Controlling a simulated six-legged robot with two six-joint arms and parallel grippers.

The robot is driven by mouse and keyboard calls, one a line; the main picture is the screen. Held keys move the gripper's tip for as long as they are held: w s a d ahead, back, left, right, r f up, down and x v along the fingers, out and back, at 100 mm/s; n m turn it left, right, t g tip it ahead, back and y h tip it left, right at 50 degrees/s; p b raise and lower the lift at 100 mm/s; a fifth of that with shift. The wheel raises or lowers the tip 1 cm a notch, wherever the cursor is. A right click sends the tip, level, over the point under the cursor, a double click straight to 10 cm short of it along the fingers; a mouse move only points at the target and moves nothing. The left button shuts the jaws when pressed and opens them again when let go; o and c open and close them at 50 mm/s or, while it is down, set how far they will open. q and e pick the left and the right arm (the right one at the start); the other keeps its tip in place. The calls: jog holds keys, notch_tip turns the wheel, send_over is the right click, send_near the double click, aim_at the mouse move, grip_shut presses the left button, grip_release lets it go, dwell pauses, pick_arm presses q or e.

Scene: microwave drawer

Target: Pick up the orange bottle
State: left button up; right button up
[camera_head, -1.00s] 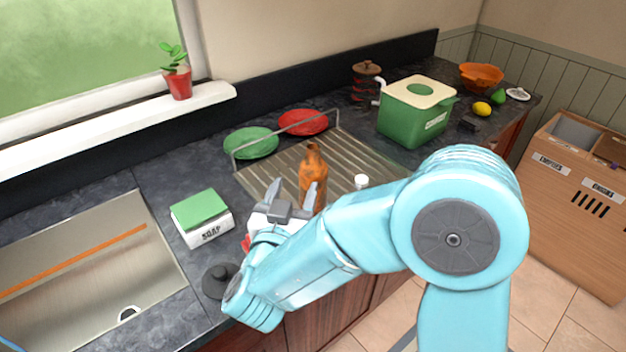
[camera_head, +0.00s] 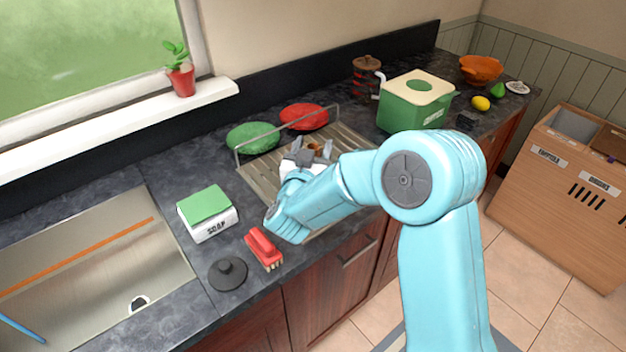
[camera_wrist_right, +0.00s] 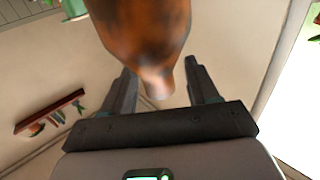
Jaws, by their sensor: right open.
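That end lies between the two open fingers of my right gripper (camera_wrist_right: 160,92), with a visible gap on each side. Whether a finger touches the bottle farther along cannot be seen. My left gripper is not in view.
The ribbed drying rack (camera_head: 262,180) is under my right arm, with a green plate (camera_head: 253,138) and a red plate (camera_head: 304,116) behind. A soap box (camera_head: 208,215), red brush (camera_head: 263,248) and black plug (camera_head: 228,272) lie left. A green container (camera_head: 414,104) stands right.

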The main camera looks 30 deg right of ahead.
jog(key=shift+s+r, duration=0.1)
jog(key=shift+s, duration=0.1)
jog(key=shift+c, duration=0.5)
jog(key=shift+w, duration=0.1)
grip_shut()
